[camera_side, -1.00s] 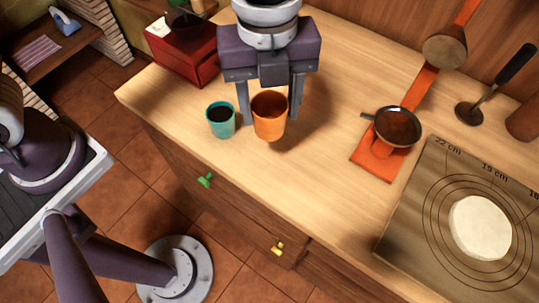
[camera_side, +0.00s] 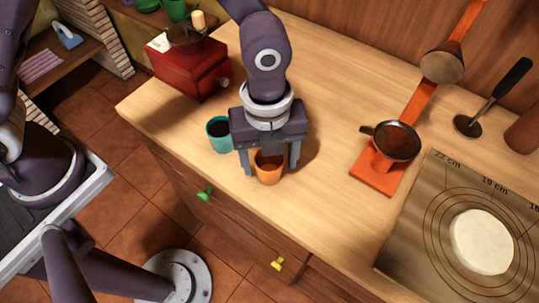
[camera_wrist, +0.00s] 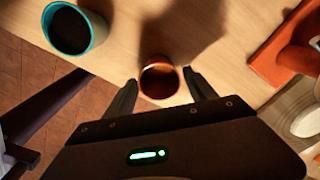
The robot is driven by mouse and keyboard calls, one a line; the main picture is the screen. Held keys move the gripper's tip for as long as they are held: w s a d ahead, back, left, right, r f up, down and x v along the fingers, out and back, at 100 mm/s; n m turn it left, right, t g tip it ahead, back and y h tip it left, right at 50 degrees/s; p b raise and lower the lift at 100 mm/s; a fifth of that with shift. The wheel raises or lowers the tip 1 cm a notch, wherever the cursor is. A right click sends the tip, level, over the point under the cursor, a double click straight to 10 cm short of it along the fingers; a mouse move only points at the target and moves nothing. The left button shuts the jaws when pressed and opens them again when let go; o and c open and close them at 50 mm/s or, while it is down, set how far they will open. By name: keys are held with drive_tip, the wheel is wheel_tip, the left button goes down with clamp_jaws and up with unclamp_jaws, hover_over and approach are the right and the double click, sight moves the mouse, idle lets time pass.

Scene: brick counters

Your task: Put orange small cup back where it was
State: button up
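The orange small cup (camera_side: 267,174) stands upright on the counter near its front edge, with a dark inside. My gripper (camera_side: 270,169) points down over it, one finger at each side. Narrow gaps show between the fingers and the cup, clearest on the right in the side view, so the gripper looks open around it. In the wrist view the cup (camera_wrist: 158,84) sits between the two fingertips (camera_wrist: 159,77). The gripper body hides part of the cup's rim in the side view.
A teal cup (camera_side: 217,141) with dark contents stands close to the left of my gripper. A red box grinder (camera_side: 190,75) is behind it. The counter between is clear.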

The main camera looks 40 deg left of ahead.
sight(269, 159)
drive_tip(key=shift+o, duration=0.2)
drive_tip(key=shift+r, duration=0.1)
wheel_tip(269, 159, up, 12)
drive_tip(key=shift+a+r, duration=0.15)
drive_tip(key=shift+a, duration=0.15)
drive_tip(key=s+a+r+n+t, duration=0.2)
drive_tip(key=a+r+n, duration=0.3)
drive_tip(key=a+n, duration=0.3)
drive_tip(key=s+a+r+n+t, duration=0.2)
drive_tip(key=a+r+n, duration=0.2)
drive_tip(key=a+n, duration=0.35)
drive_tip(key=s+a+n+t, duration=0.1)
drive_tip(key=s+a+n, duration=0.5)
drive_tip(key=n, duration=0.5)
drive_tip(key=shift+s+a+t, duration=0.3)
drive_tip(key=shift+s+t, duration=0.1)
drive_tip(key=shift+s, duration=0.35)
drive_tip(key=shift+n, duration=0.25)
